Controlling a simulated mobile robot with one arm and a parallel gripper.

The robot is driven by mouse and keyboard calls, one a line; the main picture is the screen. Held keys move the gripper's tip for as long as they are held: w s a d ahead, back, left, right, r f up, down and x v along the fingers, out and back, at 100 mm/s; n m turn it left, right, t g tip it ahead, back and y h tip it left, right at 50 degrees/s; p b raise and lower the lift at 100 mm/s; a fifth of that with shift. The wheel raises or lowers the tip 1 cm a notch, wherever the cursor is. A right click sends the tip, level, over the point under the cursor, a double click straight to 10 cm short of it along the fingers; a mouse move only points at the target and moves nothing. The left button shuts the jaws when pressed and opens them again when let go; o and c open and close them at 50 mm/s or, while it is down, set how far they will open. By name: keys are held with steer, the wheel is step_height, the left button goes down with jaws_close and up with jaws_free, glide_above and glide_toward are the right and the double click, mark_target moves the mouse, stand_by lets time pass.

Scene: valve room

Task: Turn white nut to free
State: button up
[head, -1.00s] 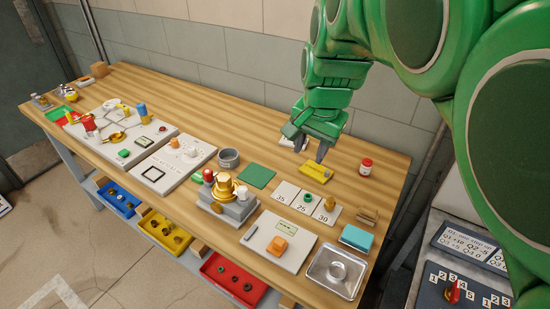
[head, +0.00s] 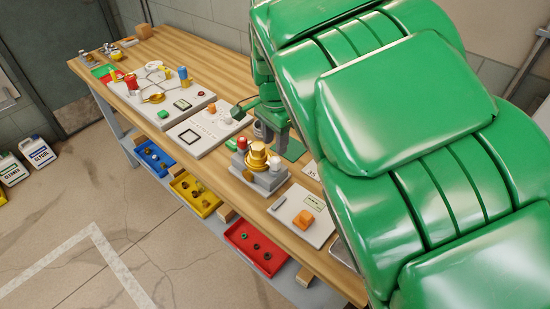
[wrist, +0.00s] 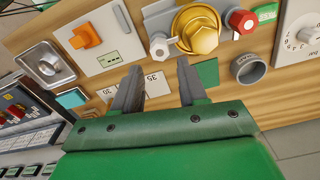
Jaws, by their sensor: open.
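The white nut (wrist: 160,47) sits on the grey valve block (wrist: 218,42), beside a larger brass hex nut (wrist: 199,33). A red nut (wrist: 243,22) is on the brass nut's other side. In the head view the white nut (head: 275,163) is at the right of the brass nut. My gripper (wrist: 159,74) is open and empty, its two fingers apart. The white nut lies beyond the gap between the fingertips, and nothing touches it. In the head view my gripper (head: 268,129) is just behind the valve block, and my arm hides the bench's right side.
A grey cup (wrist: 248,68) stands near the block, with a green square (wrist: 206,74) on the bench. A panel with an orange knob (wrist: 86,36) and a metal dish (wrist: 48,66) lie to the left. A dial panel (wrist: 300,35) is at the right.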

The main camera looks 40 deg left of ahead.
mark_target(275, 160)
steer(key=shift+f, duration=3.5)
steer(key=c, duration=0.8)
steer(key=shift+o, duration=0.2)
